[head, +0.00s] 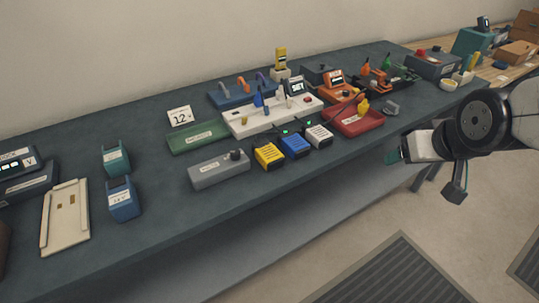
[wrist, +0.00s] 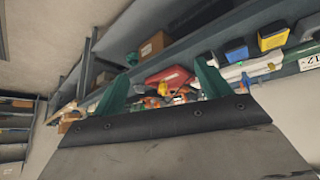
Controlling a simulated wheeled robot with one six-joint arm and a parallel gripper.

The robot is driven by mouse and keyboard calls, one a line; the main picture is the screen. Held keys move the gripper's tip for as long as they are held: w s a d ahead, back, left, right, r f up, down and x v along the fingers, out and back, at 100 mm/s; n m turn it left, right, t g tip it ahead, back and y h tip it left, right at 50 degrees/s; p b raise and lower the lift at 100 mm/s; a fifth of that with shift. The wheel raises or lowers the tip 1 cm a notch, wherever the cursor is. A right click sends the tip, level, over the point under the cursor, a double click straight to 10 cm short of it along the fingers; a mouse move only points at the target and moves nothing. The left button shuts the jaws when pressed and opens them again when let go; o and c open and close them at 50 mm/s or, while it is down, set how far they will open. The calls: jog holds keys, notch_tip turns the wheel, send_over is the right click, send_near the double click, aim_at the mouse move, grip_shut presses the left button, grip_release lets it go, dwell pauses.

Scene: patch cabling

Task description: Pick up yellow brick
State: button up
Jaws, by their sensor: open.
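The yellow brick (head: 268,156) sits on the dark table near its front edge, left of the blue brick (head: 296,146) and a white brick (head: 319,136). In the wrist view the yellow brick (wrist: 275,37) shows at the upper right, next to the blue brick (wrist: 237,51). My gripper (head: 395,156) is out past the table's front edge, well to the right of the yellow brick and apart from it. In the wrist view its two green fingers (wrist: 162,86) stand wide apart with nothing held between them.
A grey box (head: 220,170) with a dark knob lies just left of the yellow brick. A white panel with several plugs (head: 250,122) lies behind the bricks. A red tray (head: 357,120) is to their right. The table front (head: 230,205) before the bricks is clear.

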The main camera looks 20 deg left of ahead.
jog(key=w+a+f+n+t+y, duration=0.1)
jog(key=w+a+f+n+y, duration=0.15)
jog(key=a, duration=0.55)
jog(key=w+a+f+n+t+y, duration=0.1)
jog(key=w+a+f+y, duration=0.1)
jog(key=a+f, duration=0.35)
jog(key=n+y, duration=0.2)
jog(key=y, duration=0.2)
send_near(273, 156)
jog(key=x, duration=0.3)
jog(key=shift+w+a+f, duration=0.15)
jog(key=shift+f, duration=0.2)
jog(key=x, duration=0.8)
jog(key=shift+r, duration=0.15)
jog(key=c, duration=1.3)
jog(key=shift+o, duration=0.2)
jog(key=shift+r, duration=0.1)
